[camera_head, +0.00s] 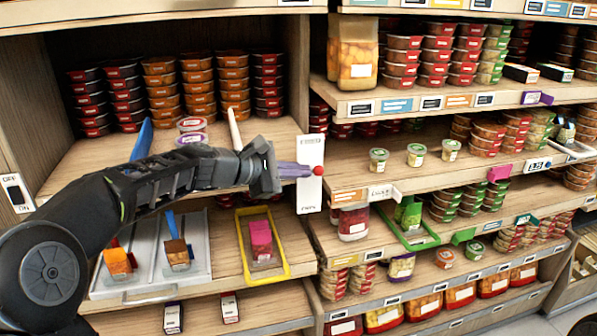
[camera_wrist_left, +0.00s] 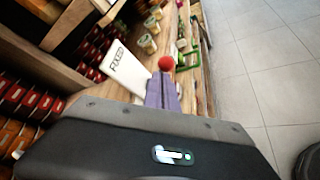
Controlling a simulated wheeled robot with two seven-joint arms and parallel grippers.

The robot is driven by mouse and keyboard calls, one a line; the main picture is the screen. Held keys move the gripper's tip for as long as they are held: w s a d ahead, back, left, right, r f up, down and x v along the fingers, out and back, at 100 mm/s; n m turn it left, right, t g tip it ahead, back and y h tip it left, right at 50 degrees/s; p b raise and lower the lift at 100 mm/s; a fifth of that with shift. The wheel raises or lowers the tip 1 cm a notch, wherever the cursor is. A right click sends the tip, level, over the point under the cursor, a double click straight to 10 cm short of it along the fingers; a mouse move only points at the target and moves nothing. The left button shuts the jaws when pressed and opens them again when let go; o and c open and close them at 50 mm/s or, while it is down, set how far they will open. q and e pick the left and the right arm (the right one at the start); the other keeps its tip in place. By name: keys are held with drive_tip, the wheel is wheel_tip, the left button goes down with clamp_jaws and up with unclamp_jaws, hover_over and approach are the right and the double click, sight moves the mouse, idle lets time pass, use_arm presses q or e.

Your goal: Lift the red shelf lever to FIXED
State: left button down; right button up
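The red lever knob (camera_head: 319,170) sits in front of a white upright panel (camera_head: 310,150) on the shelf divider, about mid-height on it. The panel also shows in the left wrist view, with the word FIXED (camera_wrist_left: 117,57) near its upper end. My left gripper (camera_head: 297,170) reaches in from the left, its purple fingers together and their tips right beside the knob. In the left wrist view the knob (camera_wrist_left: 166,63) shows just beyond the fingertips (camera_wrist_left: 162,85). Whether they touch it, and the lever's stem, cannot be made out. My right gripper is not in view.
Stacked tubs (camera_head: 196,85) fill the upper left shelf. Below my arm are a white tray (camera_head: 205,262) and a yellow tray (camera_head: 287,270) with small blocks. Shelves of jars and tubs stand to the right, with a green tray (camera_head: 425,243). Open floor (camera_wrist_left: 250,60) lies beyond.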

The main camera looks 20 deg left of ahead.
use_arm(q)
drive_tip(key=shift+d+r, duration=0.2)
drive_tip(key=shift+d, duration=0.15)
drive_tip(key=b+v, duration=0.2)
drive_tip(key=v, duration=0.6)
drive_tip(key=shift+a+f, duration=0.25)
drive_tip(key=shift+w+f, duration=0.1)
